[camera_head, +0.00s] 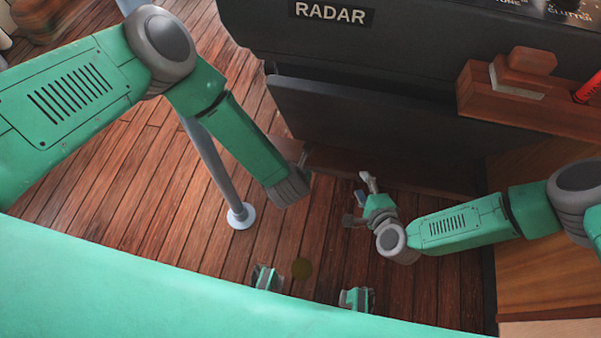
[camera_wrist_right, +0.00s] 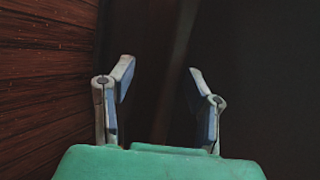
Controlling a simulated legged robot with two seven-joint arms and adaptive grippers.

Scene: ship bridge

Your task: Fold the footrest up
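The footrest seems to be the brown wooden board (camera_head: 420,178) low along the base of the dark radar console; I cannot tell its exact shape or hinge. My right gripper (camera_head: 359,199) is low in front of the board, just above the floor, with its fingers apart and nothing between them. In the right wrist view the right gripper (camera_wrist_right: 160,68) is open, facing a dark surface with a faint brownish strip (camera_wrist_right: 178,70) beyond the fingers. I cannot tell whether they touch it. My left arm ends at a grey wrist left of the board; the left gripper's fingers are mostly hidden.
The radar console (camera_head: 350,60) has a dark panel (camera_head: 365,115) jutting out above the board. A metal pole (camera_head: 215,170) stands on the plank floor (camera_head: 140,190) at left. A wooden shelf (camera_head: 530,115) and wooden cabinet side (camera_head: 540,270) are at right.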

